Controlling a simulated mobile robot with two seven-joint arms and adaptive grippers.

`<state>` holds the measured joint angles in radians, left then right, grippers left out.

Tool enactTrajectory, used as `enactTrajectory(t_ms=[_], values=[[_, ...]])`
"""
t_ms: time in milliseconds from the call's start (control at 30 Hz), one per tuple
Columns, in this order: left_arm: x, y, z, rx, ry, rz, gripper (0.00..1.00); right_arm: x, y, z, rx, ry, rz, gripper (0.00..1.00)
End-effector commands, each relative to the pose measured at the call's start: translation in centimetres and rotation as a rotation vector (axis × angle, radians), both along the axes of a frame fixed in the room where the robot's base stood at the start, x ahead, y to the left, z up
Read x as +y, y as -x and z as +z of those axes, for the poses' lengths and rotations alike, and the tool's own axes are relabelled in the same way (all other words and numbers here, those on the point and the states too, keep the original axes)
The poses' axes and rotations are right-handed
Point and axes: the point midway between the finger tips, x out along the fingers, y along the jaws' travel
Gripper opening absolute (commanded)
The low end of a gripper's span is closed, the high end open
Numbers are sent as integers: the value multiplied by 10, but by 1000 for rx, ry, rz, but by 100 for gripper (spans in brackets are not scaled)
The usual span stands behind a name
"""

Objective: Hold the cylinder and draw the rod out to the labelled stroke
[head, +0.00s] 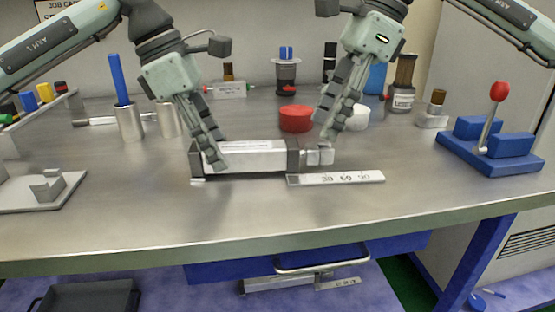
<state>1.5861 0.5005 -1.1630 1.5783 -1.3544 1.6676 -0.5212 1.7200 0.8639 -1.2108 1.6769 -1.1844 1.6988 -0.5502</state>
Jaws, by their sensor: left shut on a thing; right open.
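A silver pneumatic cylinder (258,157) with dark end caps lies along the middle of the metal bench. My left gripper (216,160) is shut on the cylinder near its left end. A short light rod end (319,156) sticks out at the cylinder's right side. My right gripper (325,148) is open around or just in front of the rod end; I cannot tell if it touches. A white stroke scale (338,178) marked 30, 60 and 90 lies flat in front of the rod side. My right fingers partly hide the rod end.
A red round lid (296,118) sits behind the cylinder. A blue lever fixture (492,143) stands at the right. A grey plate with a block (42,190) lies at the left. Metal cups, one with a blue stick (120,80), stand back left. The bench front is clear.

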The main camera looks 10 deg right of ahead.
Motion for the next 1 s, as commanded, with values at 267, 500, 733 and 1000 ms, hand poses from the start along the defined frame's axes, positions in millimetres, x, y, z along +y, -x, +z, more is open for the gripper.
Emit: enactTrajectory(t_ms=[267, 500, 733, 1000], values=[[1, 2, -5, 10, -8, -4, 9, 13, -1, -32, 1, 0, 0, 48], [1, 2, -5, 9, -8, -4, 9, 17, -1, -42, 0, 0, -1, 48], [1, 2, -5, 9, -8, -4, 9, 17, -1, -42, 0, 0, -1, 48], [1, 2, -4, 8, -8, -3, 9, 17, -1, -42, 0, -1, -1, 17]])
